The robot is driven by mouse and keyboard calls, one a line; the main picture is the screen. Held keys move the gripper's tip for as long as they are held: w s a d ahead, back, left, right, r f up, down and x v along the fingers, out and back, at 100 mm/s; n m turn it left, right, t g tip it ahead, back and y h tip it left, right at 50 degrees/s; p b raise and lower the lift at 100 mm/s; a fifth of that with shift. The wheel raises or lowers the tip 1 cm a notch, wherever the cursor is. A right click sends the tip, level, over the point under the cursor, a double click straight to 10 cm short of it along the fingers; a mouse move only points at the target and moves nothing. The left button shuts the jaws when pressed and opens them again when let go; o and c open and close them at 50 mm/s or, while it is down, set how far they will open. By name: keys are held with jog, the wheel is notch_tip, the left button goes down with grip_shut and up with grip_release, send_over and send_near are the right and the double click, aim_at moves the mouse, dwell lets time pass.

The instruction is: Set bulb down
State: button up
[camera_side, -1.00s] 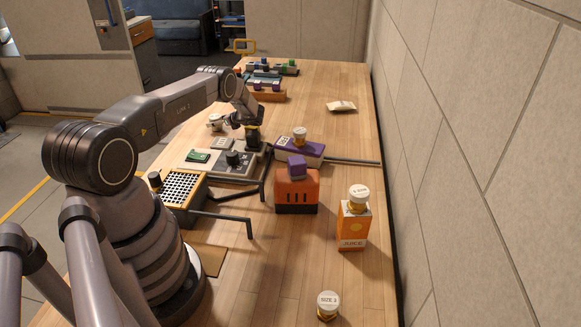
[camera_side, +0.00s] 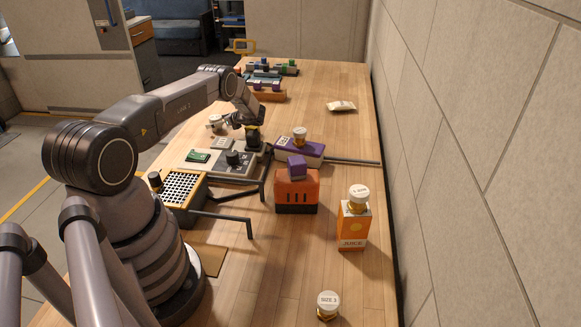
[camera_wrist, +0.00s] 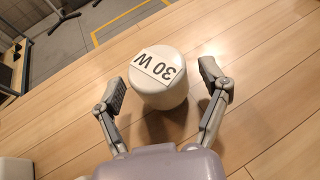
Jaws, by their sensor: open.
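The bulb (camera_wrist: 158,80), a white round-topped piece labelled "30 W", stands on the wooden table in the wrist view. It also shows in the side view (camera_side: 216,122), small, at the table's left edge beyond the grey panel. My gripper (camera_wrist: 163,73) is open, with one finger on each side of the bulb. Gaps show between the fingers and the bulb in the wrist view. In the side view my gripper (camera_side: 232,120) is beside the bulb and small, so its finger gap is hard to make out. The bulb's lower part is hidden in the wrist view.
A grey panel (camera_side: 222,165) with knobs and a green piece lies nearer the camera. A purple box (camera_side: 305,152) topped by a white-capped piece, an orange box (camera_side: 297,192) and a juice carton (camera_side: 353,228) stand to the right. Dark rods jut out nearby.

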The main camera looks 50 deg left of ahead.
jog(key=v, duration=1.1)
jog(key=shift+w+d+r, duration=0.15)
jog(key=shift+d+r, duration=0.05)
jog(key=shift+r, duration=0.1)
jog(key=s+d+r+n+t+h, duration=0.1)
jog(key=d+r+n+h, duration=0.1)
jog(key=d+r, duration=0.55)
jog(key=s+d+r+n+t+h, duration=0.1)
jog(key=d+r+n+t, duration=0.3)
jog(key=r, duration=0.7)
jog(key=s+d+r+n+g+h, duration=0.1)
jog(key=d+r+h, duration=0.1)
jog(key=d+r, duration=0.65)
jog(key=s+d+r+n+t+h, duration=0.4)
jog(key=s+d+r, duration=0.5)
jog(key=s+d, duration=0.35)
jog(key=s+d+f+n+t+h, duration=0.1)
jog(key=s+d+n+t+h, duration=0.1)
jog(key=s+d, duration=0.6)
jog(key=s+h, duration=0.1)
jog(key=s, duration=0.3)
jog(key=shift+t, duration=0.4)
